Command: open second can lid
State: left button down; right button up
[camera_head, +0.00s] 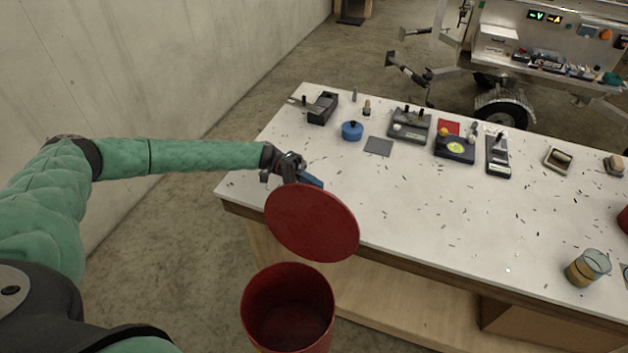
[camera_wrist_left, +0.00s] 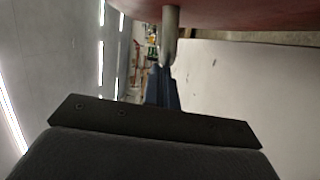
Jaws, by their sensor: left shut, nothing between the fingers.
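A red can (camera_head: 288,310) stands open in front of the table, and I see into its dark inside. Its round red lid (camera_head: 312,222) is raised and tilted above the can's far rim; I cannot tell if they touch. My left gripper (camera_head: 312,181) is just behind the lid's upper edge, with its blue fingers shut and nothing between them. In the left wrist view, the shut fingers (camera_wrist_left: 163,75) point at a pale metal post (camera_wrist_left: 170,35) below the red lid (camera_wrist_left: 235,12). I cannot tell if they touch it. My right gripper is out of view.
The white table (camera_head: 420,215) carries a blue round container (camera_head: 352,131), several small devices and a glass jar (camera_head: 588,267). Another red object (camera_head: 623,220) is cut off at the right edge. An aluminium trailer (camera_head: 550,45) stands behind. A concrete wall is at left.

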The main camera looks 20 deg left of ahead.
aim_at(307, 190)
pick_arm(q)
jog(key=shift+s, duration=0.1)
dwell(0.3)
